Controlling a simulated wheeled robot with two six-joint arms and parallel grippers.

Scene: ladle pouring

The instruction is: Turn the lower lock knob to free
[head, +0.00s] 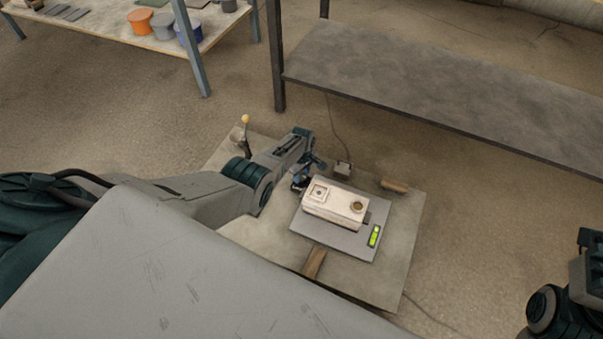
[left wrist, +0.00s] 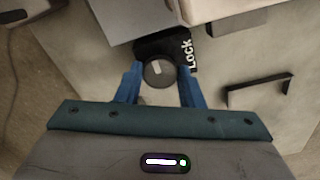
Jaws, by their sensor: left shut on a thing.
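In the left wrist view, a round grey knob (left wrist: 158,75) with a short pale mark sits by a black plate (left wrist: 165,43) lettered LOCK. The mark runs nearly up and down the picture, and LOCK stands to the right of the knob. My left gripper (left wrist: 160,80) has its two blue fingers on both sides of the knob, shut on it. In the head view my left gripper (head: 300,182) is at the left end of a white box-shaped device (head: 335,208); the knob is hidden there. My right gripper is not visible; only part of the right arm shows.
The device stands on a grey plate (head: 345,240) on a pale board (head: 390,275). A green level (head: 374,235), wooden blocks (head: 314,262) and a yellow-topped lever (head: 246,130) are nearby. A dark bench (head: 440,95) stands behind.

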